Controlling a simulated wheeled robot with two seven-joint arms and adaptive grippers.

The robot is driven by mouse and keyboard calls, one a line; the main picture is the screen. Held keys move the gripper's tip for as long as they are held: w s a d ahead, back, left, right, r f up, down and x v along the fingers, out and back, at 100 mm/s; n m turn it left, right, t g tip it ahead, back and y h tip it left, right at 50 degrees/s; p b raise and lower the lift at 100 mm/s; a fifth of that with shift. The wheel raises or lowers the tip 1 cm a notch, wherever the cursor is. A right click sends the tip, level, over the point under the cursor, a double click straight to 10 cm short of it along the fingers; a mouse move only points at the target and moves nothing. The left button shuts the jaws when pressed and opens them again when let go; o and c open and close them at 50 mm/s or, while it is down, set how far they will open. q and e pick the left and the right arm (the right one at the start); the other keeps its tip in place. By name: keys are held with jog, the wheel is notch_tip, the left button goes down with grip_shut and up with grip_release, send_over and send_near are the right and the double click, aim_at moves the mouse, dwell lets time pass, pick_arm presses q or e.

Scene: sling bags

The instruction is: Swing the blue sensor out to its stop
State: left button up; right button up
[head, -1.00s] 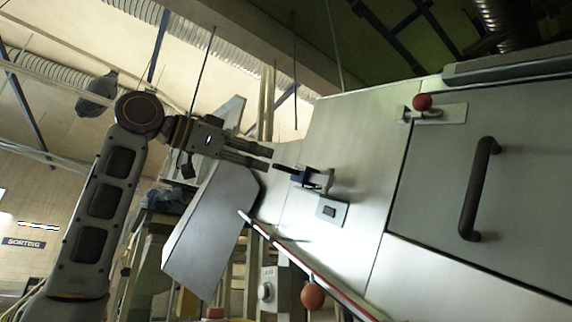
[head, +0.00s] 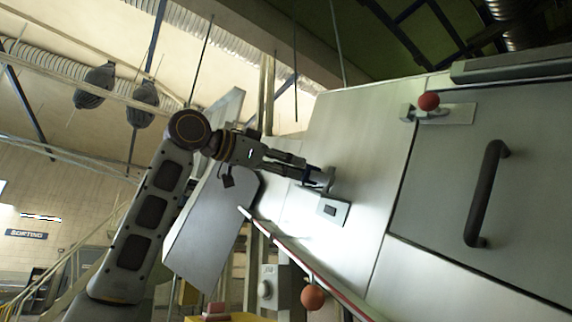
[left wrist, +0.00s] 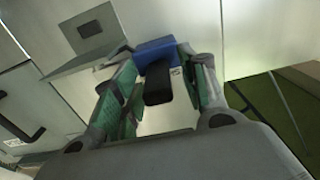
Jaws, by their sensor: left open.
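The blue sensor (left wrist: 158,48) shows in the left wrist view, with a black part (left wrist: 158,84) sticking out from it toward the camera. My left gripper (left wrist: 158,68) is open, with one finger on each side of the sensor and its black part. I cannot tell whether the fingers touch it. In the head view my left gripper (head: 311,171) reaches in from the left to the grey bracket (head: 328,181) on the metal panel. There the fingers hide most of the blue sensor. My right gripper is out of view.
A small plate with a dark square (head: 332,210) sits just below the bracket. To the right are a red-knobbed latch (head: 428,102) and a dark door handle (head: 486,194).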

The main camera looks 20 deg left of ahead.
pick_arm(q)
grip_shut()
